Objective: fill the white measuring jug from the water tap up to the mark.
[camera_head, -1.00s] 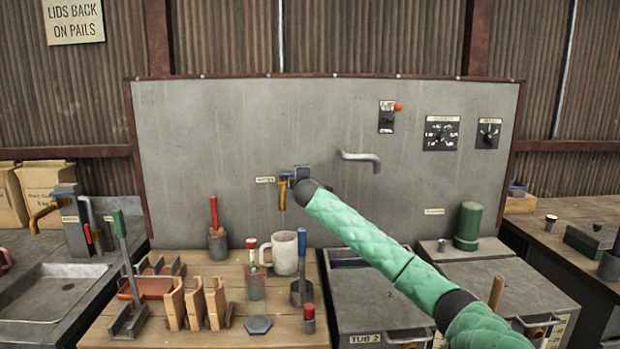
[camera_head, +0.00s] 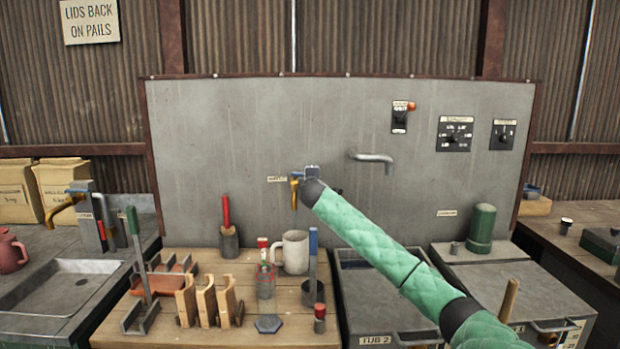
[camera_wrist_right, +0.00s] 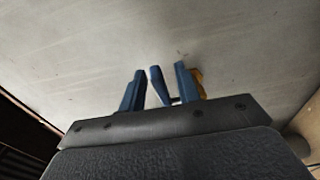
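The white jug (camera_head: 295,253) stands upright on the wooden bench below the tap, its handle to the left. Its inside, mark and water level cannot be made out. The brass tap (camera_head: 295,192) with a blue lever sticks out of the grey panel above it. My right gripper (camera_head: 308,173) is up at the tap. In the right wrist view its two blue fingers (camera_wrist_right: 158,88) stand apart, with the blue lever (camera_wrist_right: 159,86) between them and gaps visible on both sides. Yellow tap metal (camera_wrist_right: 198,84) shows beside the right finger. My left gripper is out of view.
A clear cylinder (camera_head: 265,285) and a dark cup (camera_head: 313,292) with a blue-handled tool stand close in front of the jug. Wooden holders (camera_head: 207,303) are to the left. A bent grey pipe (camera_head: 374,157) is right of the tap. Tub 2 (camera_head: 385,300) lies under my arm.

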